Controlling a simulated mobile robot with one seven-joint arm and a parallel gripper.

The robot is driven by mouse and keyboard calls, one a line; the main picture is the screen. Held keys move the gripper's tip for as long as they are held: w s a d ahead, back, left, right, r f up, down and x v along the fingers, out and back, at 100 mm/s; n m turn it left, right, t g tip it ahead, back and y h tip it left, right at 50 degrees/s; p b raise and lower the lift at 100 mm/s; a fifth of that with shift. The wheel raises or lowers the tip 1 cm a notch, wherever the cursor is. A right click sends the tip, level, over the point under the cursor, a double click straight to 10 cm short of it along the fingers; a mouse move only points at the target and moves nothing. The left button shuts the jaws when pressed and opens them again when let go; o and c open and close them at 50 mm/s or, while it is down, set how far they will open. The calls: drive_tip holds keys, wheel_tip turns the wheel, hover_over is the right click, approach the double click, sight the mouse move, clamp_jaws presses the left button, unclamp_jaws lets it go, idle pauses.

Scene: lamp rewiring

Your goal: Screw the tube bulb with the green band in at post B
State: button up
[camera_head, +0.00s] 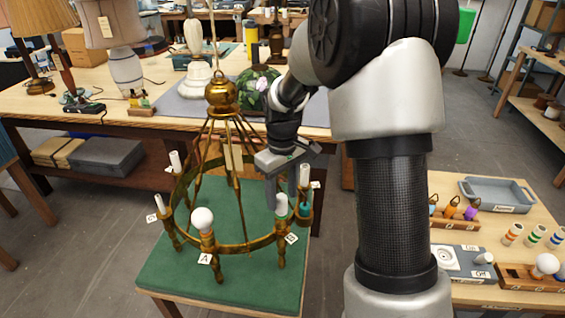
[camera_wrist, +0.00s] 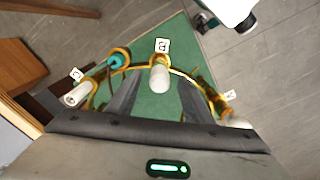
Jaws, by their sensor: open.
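The brass ring lamp (camera_head: 245,245) hangs over a green-topped stand. Post B, by its tag (camera_head: 291,238), carries an upright white tube (camera_head: 281,204) with a greenish patch low down; I cannot tell whether this is its band. The tube also shows in the wrist view (camera_wrist: 160,78). My gripper (camera_head: 284,190) is open at post B. In the wrist view its fingers (camera_wrist: 160,90) lie on either side of the tube, apart from it as far as I can see. Post A holds a round white bulb (camera_head: 202,218).
A teal piece (camera_wrist: 115,61) sits on the ring between B and C, close to my gripper. A white tube (camera_wrist: 77,95) stands at post C.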

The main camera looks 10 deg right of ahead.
wheel_tip(320, 180, up, 13)
drive_tip(key=s+r+m+t+p, duration=0.1)
drive_tip(key=s+r+m+t, duration=0.2)
drive_tip(key=s+r, duration=0.7)
drive_tip(key=s+f+m+t, duration=0.2)
drive_tip(key=s, duration=1)
drive_tip(key=shift+s+f+m+t+p, duration=0.3)
drive_tip(key=shift+s+m+p, duration=0.05)
drive_tip(key=shift+m+p, duration=0.05)
